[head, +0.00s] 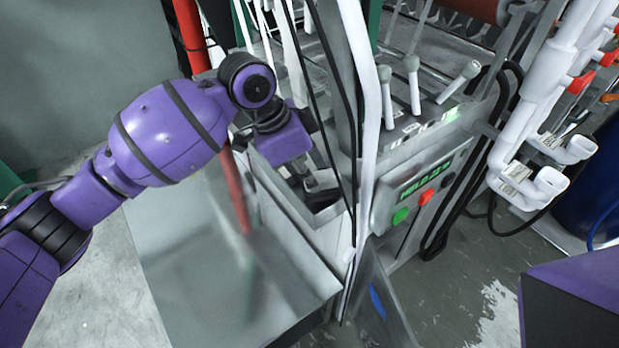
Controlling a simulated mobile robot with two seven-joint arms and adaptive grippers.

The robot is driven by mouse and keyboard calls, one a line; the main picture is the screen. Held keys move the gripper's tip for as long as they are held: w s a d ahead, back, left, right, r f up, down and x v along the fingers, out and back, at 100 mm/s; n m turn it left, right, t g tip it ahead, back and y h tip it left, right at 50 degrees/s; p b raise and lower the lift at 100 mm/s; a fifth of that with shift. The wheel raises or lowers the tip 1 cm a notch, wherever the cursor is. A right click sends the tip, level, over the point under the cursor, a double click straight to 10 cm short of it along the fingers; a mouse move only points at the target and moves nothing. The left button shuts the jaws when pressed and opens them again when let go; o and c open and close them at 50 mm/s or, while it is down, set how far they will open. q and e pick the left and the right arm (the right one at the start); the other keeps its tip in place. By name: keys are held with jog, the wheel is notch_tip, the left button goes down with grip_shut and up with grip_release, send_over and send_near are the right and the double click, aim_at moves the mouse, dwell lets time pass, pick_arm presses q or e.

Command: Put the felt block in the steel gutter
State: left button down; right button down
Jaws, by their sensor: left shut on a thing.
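My left gripper (312,187) reaches down from the purple left arm into a narrow space beside the machine post. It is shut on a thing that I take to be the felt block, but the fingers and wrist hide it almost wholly. The steel gutter seems to be the grey metal channel (291,218) under and around the gripper, between the sloping steel sheet and the machine. I cannot tell whether the block touches its floor. My right gripper is out of view.
A broad steel sheet (200,265) lies left of the channel. A control box (415,190) with green and red buttons is to the right, near white pipes (515,170).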

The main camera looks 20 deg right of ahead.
pick_arm(q)
jog(key=shift+f, duration=1)
jog(key=c, duration=1.4)
grip_release()
jog(key=v, duration=1.2)
jog(key=shift+r, duration=0.25)
jog(key=shift+d, duration=0.1)
